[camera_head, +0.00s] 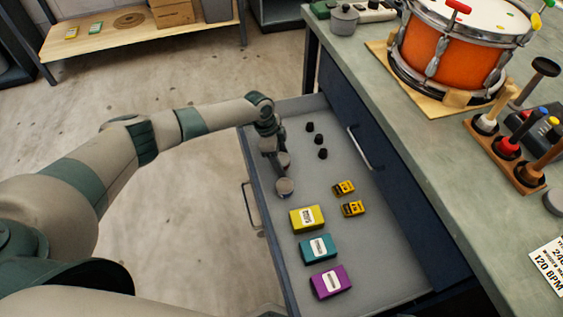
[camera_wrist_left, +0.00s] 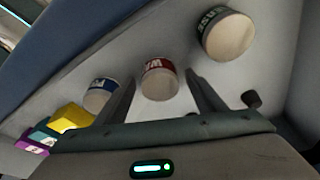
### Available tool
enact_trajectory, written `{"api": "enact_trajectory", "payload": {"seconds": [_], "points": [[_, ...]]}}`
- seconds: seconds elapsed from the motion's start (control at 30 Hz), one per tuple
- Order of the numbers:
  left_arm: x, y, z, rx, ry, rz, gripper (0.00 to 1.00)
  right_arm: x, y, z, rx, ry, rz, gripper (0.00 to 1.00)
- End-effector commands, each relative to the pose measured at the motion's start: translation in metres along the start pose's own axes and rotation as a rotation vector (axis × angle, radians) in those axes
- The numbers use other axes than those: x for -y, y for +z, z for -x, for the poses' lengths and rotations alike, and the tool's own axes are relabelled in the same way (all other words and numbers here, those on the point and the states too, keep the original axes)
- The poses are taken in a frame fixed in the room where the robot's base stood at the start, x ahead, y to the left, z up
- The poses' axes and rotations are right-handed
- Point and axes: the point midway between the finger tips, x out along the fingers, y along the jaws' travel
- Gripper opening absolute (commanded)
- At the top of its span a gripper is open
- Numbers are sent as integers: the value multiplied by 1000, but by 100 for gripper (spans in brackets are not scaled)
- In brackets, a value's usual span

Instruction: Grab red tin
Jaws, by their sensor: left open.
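The red tin (camera_wrist_left: 160,80) has a pale round lid and a red label band with light lettering. In the left wrist view it stands in the drawer, framed between the two fingers of my left gripper (camera_wrist_left: 161,88), which is open and empty. In the head view my left gripper (camera_head: 272,133) hangs over the drawer's far left part. The tin there (camera_head: 283,161) is partly hidden, its label out of sight. A blue-label tin (camera_wrist_left: 101,94) stands to its left and a dark-green-label tin (camera_wrist_left: 228,36) to its right in the wrist view. My right gripper is not in view.
The open drawer (camera_head: 375,285) also holds yellow (camera_head: 307,218), teal (camera_head: 317,248) and purple (camera_head: 330,281) boxes, two small yellow-black items (camera_head: 343,187) and several black knobs (camera_head: 322,154). The workbench (camera_head: 400,130) with an orange drum (camera_head: 440,60) borders it on the right.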

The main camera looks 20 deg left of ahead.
Motion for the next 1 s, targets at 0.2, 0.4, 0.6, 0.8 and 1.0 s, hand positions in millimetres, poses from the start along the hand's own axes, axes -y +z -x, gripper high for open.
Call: {"api": "enact_trajectory", "payload": {"seconds": [0.2,0.4,0.6,0.8,1.0], "points": [[0,0,-2,0,0,0,64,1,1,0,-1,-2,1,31],[0,0,-1,0,0,0,64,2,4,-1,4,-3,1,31],[0,0,-1,0,0,0,35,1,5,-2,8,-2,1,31],[0,0,-1,0,0,0,18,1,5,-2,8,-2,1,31],[0,0,0,0,-1,0,18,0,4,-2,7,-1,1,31]]}}
